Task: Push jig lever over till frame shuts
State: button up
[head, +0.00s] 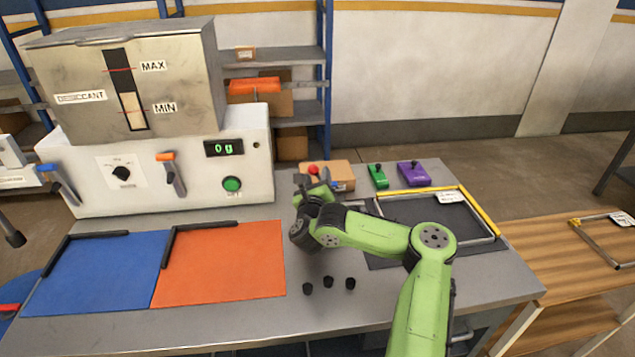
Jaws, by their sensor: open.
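The jig frame (494,222) is a metal rectangle with a yellow bar along its far and right sides. It lies around a dark panel on the right of the bench, and a white label sits on its far right part. My gripper (313,184) is left of the frame, near a red-knobbed control (313,169), and looks empty. I cannot make out the jig lever for certain, and I cannot tell whether the gripper touches the red-knobbed control.
A white desiccant machine (200,170) stands back left. Blue (95,275) and orange (220,262) mats and three black knobs (328,282) lie in front.

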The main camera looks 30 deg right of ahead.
jog(key=x, duration=0.1)
jog(key=b+x, duration=0.1)
jog(key=shift+w+d+f+b, duration=0.2)
jog(key=shift+w+b, duration=0.1)
jog(key=shift+w+d+r, duration=0.2)
jog(key=shift+w+d, duration=0.1)
jog(key=shift+w, duration=0.1)
grip_shut()
jog(key=shift+r, duration=0.1)
